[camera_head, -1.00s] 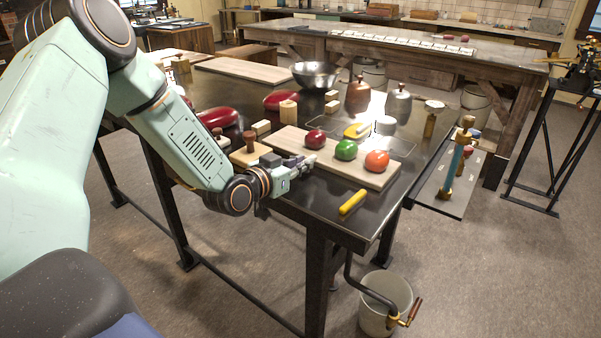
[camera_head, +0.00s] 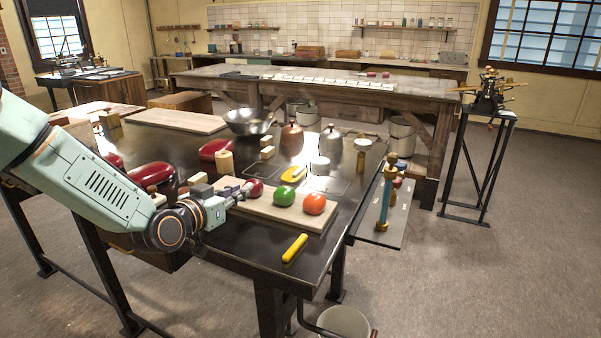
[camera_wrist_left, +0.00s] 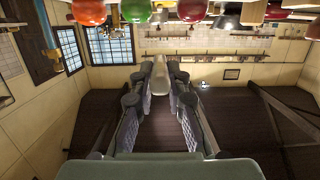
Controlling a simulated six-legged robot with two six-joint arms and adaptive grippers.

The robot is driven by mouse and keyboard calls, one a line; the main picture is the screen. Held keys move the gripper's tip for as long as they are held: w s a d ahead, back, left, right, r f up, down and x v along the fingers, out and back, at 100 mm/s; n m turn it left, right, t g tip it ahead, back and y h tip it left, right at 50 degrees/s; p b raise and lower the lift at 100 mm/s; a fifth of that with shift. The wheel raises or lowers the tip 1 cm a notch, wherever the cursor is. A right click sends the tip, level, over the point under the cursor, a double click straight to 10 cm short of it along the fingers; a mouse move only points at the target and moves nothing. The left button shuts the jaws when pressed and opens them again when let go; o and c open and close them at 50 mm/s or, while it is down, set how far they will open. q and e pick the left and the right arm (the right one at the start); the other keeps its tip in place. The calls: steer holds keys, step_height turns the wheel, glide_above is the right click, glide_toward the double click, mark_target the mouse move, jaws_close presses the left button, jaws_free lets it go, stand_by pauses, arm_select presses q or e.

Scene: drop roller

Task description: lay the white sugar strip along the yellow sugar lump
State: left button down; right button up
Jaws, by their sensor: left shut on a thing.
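My left gripper (camera_head: 240,191) is shut on a pale oblong piece, which I take for the white sugar strip (camera_wrist_left: 161,82), between its fingers in the left wrist view. In the head view the gripper is beside the red ball, and the held piece is hard to make out. My right gripper is not in view.
A wooden board (camera_head: 265,207) carries the red ball (camera_head: 256,187), green ball (camera_head: 284,196) and orange ball (camera_head: 314,204). A yellow stick (camera_head: 294,248) lies near the front edge. Copper pot (camera_head: 291,140), grey pot (camera_head: 331,145) and metal bowl (camera_head: 249,122) stand behind.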

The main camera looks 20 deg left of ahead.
arm_select(q)
steer(key=s+d+f+m+g+h, duration=0.1)
steer(key=s+d+h, duration=0.1)
steer(key=d, duration=0.1)
steer(key=s+d+f+m+h+b, duration=0.1)
steer(key=s+d+m+h, duration=0.1)
steer(key=d, duration=0.2)
steer(key=s+d+f+m+g+h, duration=0.1)
steer(key=s+d+m+h, duration=0.1)
steer(key=d+h, duration=0.1)
steer(key=shift+d+f+g, duration=0.15)
steer(key=shift+d+g, duration=0.15)
steer(key=shift+d, duration=0.1)
steer(key=s+d+f+m+g+h+b, duration=0.4)
steer(key=s+d+f, duration=0.3)
steer(key=s, duration=0.4)
steer(key=shift+s+d+f+m+h, duration=0.15)
steer(key=shift+f+m+h, duration=0.25)
steer(key=shift+f, duration=0.45)
steer(key=shift+r, duration=0.1)
